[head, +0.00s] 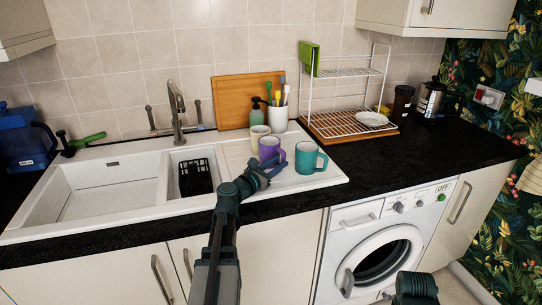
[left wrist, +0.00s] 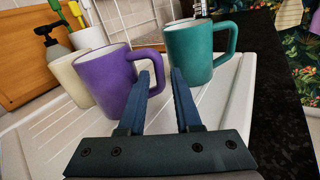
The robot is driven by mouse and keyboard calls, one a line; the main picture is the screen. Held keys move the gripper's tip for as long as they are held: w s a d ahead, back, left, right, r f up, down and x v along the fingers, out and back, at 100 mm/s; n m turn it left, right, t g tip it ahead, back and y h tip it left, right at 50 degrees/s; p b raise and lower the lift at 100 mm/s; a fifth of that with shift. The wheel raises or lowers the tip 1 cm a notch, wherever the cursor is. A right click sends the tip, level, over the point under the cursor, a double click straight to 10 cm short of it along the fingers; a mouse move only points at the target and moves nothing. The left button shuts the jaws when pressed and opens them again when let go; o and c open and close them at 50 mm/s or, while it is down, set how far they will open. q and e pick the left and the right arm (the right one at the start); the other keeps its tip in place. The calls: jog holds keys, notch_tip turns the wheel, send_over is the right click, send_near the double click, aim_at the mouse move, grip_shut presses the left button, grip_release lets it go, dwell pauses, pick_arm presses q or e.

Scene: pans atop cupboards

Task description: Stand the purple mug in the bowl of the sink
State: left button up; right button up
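The purple mug (head: 270,149) stands upright on the sink's drainboard, between a cream mug (head: 259,135) and a teal mug (head: 308,158). In the left wrist view the purple mug (left wrist: 105,82) has its handle toward the gap between my fingers. My left gripper (head: 270,170) is at its near side, and its two fingers (left wrist: 163,80) are apart, with the handle's outer edge near their tips. I cannot tell whether they touch it. The white sink's large bowl (head: 105,188) is at the left and looks empty.
A small basin holding a black basket (head: 195,177) lies between the large bowl and the drainboard. The tap (head: 177,110) rises behind it. A utensil pot (head: 278,118), soap bottle (head: 257,112) and dish rack (head: 345,122) stand behind the mugs. A blue jug (head: 22,140) is far left.

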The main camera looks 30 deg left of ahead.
aim_at(282, 160)
pick_arm(q)
jog(key=w, duration=0.3)
jog(key=shift+w+d, duration=0.15)
jog(key=shift+w, duration=0.1)
grip_shut()
dwell(1.1)
